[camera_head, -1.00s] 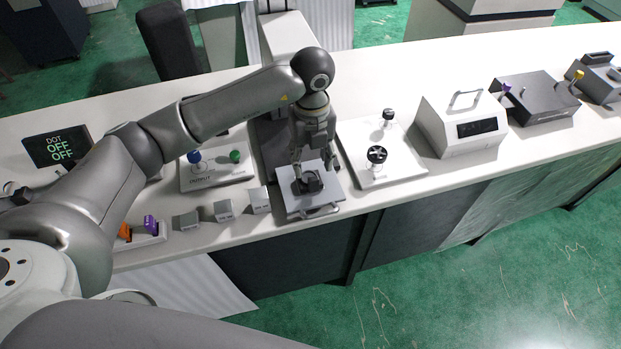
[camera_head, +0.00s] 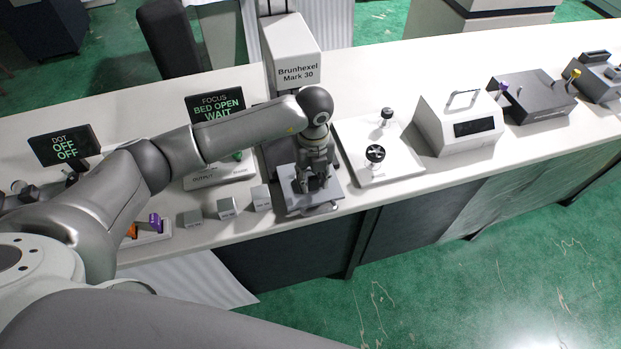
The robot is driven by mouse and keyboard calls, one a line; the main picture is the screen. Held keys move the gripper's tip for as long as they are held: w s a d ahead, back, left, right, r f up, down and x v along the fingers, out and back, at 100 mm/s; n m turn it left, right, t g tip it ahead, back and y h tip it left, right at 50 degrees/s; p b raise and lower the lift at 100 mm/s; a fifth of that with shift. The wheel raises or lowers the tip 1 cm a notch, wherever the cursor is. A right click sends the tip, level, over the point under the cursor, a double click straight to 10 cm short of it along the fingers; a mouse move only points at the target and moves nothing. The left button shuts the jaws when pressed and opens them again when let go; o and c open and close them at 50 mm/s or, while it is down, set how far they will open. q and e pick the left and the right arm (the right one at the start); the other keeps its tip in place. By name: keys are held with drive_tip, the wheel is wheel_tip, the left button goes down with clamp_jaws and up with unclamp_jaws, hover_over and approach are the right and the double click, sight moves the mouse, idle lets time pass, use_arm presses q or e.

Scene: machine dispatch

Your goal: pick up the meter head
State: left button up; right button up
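A small dark part, which looks like the meter head (camera_head: 314,184), sits on the light grey pull-out bed (camera_head: 291,207) at the front of the Brunhexel Mark 30 machine (camera_head: 292,50). My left gripper (camera_head: 313,186) points down over the bed, with its fingertips low on either side of the dark part. The fingers hide much of it, and I cannot tell whether they press on it. My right gripper is out of the picture.
Left of the bed stand small grey blocks (camera_head: 227,208) and a tray with orange and purple pieces (camera_head: 152,230). Right of the bed are a white plate with black knobs (camera_head: 383,168) and a white box with a handle (camera_head: 461,124).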

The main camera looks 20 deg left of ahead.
use_arm(q)
clamp_jaws()
drive_tip(key=shift+r, duration=0.1)
